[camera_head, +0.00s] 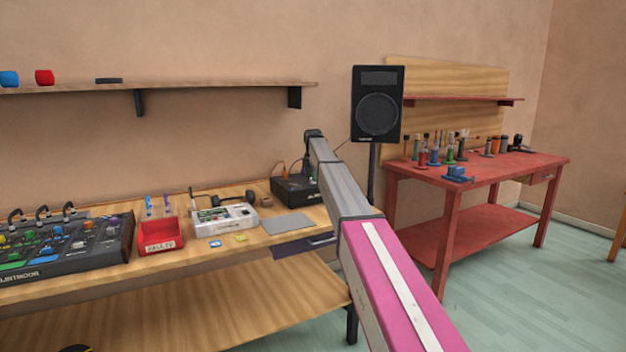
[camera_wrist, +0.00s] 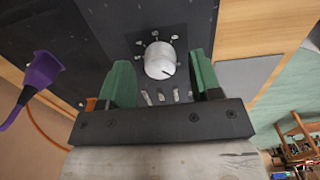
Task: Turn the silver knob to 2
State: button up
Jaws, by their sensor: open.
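The silver knob (camera_wrist: 159,61) sits on the face of a black box, with small marks around it and a dark pointer line toward its lower right; the numbers are too small to read. My gripper (camera_wrist: 160,80) is open, its green fingers on either side of the knob and a little below it in the wrist view, with visible gaps. In the head view the black box (camera_head: 290,191) stands at the right end of the wooden bench, partly behind my arm.
A purple plug (camera_wrist: 40,72) and an orange cable (camera_wrist: 48,131) are left of my gripper. A grey plate (camera_head: 287,224) lies in front of the box. A white device (camera_head: 224,217) and a red bin (camera_head: 160,236) stand further left. A speaker (camera_head: 377,105) stands behind.

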jog(key=shift+f, duration=0.55)
jog(key=c, duration=0.9)
jog(key=shift+c, duration=0.2)
jog(key=shift+m, duration=0.3)
